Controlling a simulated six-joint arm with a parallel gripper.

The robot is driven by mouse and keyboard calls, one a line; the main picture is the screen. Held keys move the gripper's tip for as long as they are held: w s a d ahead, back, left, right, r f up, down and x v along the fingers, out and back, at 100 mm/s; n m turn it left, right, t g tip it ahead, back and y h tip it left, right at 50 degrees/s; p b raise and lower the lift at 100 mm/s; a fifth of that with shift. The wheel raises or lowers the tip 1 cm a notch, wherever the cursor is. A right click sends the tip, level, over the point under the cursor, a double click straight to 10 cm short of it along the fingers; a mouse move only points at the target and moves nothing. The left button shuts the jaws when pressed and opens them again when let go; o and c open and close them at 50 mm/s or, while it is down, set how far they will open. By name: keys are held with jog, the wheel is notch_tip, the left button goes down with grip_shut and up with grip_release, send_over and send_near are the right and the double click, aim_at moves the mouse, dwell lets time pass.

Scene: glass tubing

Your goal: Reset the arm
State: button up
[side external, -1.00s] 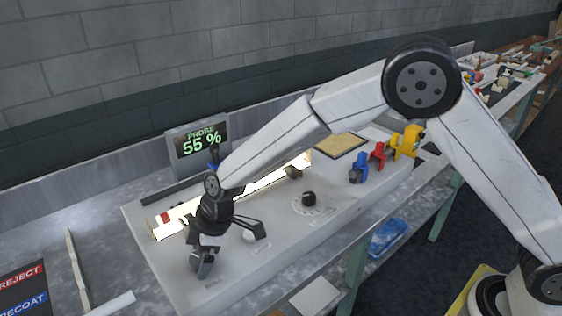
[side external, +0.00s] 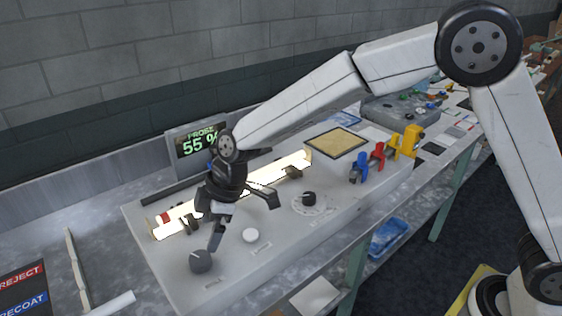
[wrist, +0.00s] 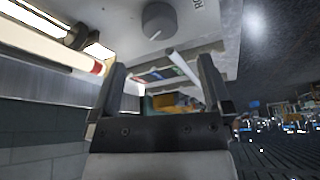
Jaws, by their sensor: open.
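My gripper (side external: 245,222) is open and empty above the grey test panel (side external: 290,240), in front of the glowing glass tube (side external: 285,170). Its fingers are spread in the side view. In the wrist view my gripper (wrist: 165,90) also shows two separated fingers with nothing held between them. The glowing tube (wrist: 45,45) with a red band lies at the left of that view. A dark grey knob (side external: 201,261) sits on the panel just below and left of the fingers, and it shows in the wrist view (wrist: 159,20). My arm partly hides the tube.
A screen (side external: 197,142) reading 55 % stands behind the panel. A white knob (side external: 250,235) and a black dial (side external: 309,198) are close to my gripper. Blue, red and yellow clamps (side external: 378,155) stand at the right. A reject board (side external: 23,290) lies at the left.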

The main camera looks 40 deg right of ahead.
dwell(0.3)
jog(key=s+d+f+m+h, duration=0.1)
jog(key=s+d+m, duration=0.3)
jog(key=d, duration=0.5)
jog(key=s+d+m+h, duration=0.1)
jog(key=s+d+m, duration=0.4)
jog(key=s+d, duration=0.2)
jog(key=s+d+f+m+t+h, duration=0.1)
jog(key=s+d+m, duration=0.3)
jog(key=d, duration=0.7)
jog(key=shift+s+d+f+m+h, duration=0.2)
jog(key=shift+s+f+m+h, duration=0.3)
jog(key=shift+s, duration=0.6)
jog(key=shift+r, duration=0.25)
